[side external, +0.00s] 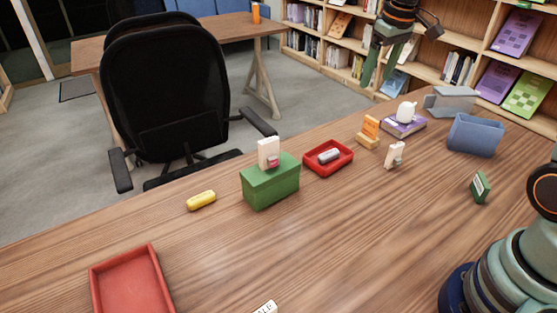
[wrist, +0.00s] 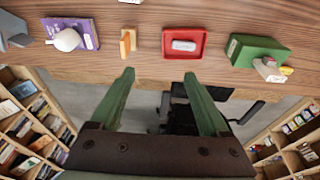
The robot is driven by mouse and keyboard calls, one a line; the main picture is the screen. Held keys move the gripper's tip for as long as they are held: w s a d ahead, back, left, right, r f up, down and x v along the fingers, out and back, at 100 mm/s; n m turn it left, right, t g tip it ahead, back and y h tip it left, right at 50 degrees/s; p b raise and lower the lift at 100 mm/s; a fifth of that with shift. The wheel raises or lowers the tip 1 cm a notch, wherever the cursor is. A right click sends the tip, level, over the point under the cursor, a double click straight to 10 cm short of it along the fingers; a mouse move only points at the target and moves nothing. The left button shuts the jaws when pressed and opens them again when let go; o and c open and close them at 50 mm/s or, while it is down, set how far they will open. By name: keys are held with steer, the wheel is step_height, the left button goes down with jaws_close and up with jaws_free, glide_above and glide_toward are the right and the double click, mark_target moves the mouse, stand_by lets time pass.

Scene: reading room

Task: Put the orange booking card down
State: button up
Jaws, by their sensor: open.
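The orange booking card (side external: 370,126) stands upright on a small wooden-coloured base on the table, between the red tray and the purple book. It also shows in the wrist view (wrist: 126,43), near the far table edge. My gripper (side external: 379,75) is open and empty, raised high above and behind the card in the side view. In the wrist view its two green fingers (wrist: 159,75) are spread apart, with the card beyond and to the left of them. Nothing is between the fingers.
A red tray (side external: 347,165) holds a grey piece. A green box (side external: 270,187) carries a white card. A purple book (side external: 411,127) bears a white pot (side external: 406,112). A blue bin (side external: 474,135), a white card (side external: 395,155) and a green card (side external: 481,187) stand right. The front-middle table is mostly clear.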

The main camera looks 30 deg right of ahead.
steer(key=s+a+t, duration=0.3)
steer(key=s+a, duration=0.7)
steer(key=s, duration=0.5)
steer(key=shift+r+y, duration=0.2)
steer(key=shift+y, duration=0.1)
steer(key=shift+s, duration=0.1)
stand_by(0.3)
